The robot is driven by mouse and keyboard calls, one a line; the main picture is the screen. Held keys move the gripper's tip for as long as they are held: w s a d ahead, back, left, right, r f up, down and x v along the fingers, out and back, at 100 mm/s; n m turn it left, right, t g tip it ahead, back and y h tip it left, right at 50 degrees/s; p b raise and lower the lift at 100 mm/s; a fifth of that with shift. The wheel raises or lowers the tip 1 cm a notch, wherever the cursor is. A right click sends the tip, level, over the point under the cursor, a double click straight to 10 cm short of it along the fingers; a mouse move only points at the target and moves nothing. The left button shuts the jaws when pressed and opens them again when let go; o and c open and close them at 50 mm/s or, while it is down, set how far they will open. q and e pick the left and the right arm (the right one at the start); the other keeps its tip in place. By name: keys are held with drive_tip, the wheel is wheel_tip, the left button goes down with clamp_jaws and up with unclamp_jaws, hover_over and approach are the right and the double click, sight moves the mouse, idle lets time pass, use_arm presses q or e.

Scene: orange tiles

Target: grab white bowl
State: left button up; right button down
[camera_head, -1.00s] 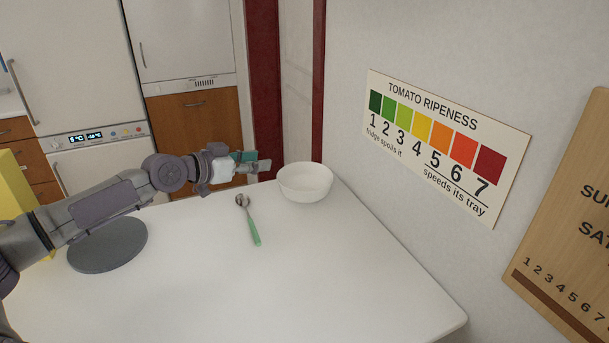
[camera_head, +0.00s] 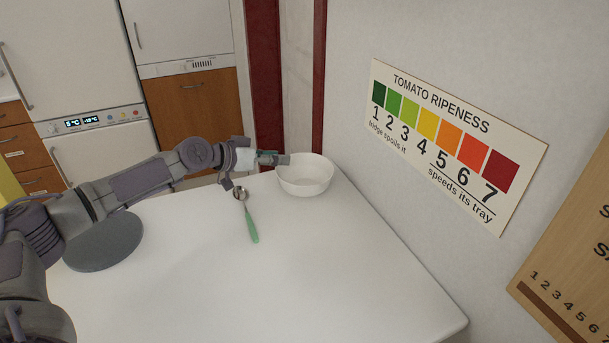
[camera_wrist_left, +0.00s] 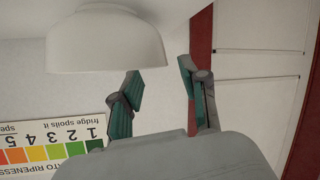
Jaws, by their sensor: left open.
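The white bowl (camera_head: 306,178) stands upright on the white table (camera_head: 290,270), near its far right corner by the wall. My left gripper (camera_head: 284,159) reaches in from the left, with its fingertips at the bowl's left rim in the head view. In the left wrist view the bowl (camera_wrist_left: 104,40) fills the upper left. The open left gripper (camera_wrist_left: 160,85) has its two fingers apart with nothing between them, and the bowl is beside one finger. Whether that finger touches the bowl cannot be told. My right gripper is not in view.
A green-handled spoon (camera_head: 247,215) lies on the table left of the bowl. A dark round disc (camera_head: 103,243) lies at the table's left, under my arm. The wall with the tomato ripeness sign (camera_head: 450,140) borders the right side. The front middle of the table is clear.

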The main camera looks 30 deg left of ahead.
sight(307, 174)
use_arm(q)
drive_tip(key=p+x, duration=0.1)
drive_tip(key=x, duration=0.4)
drive_tip(key=shift+a+f, duration=0.1)
drive_tip(key=shift+a, duration=0.05)
clamp_jaws()
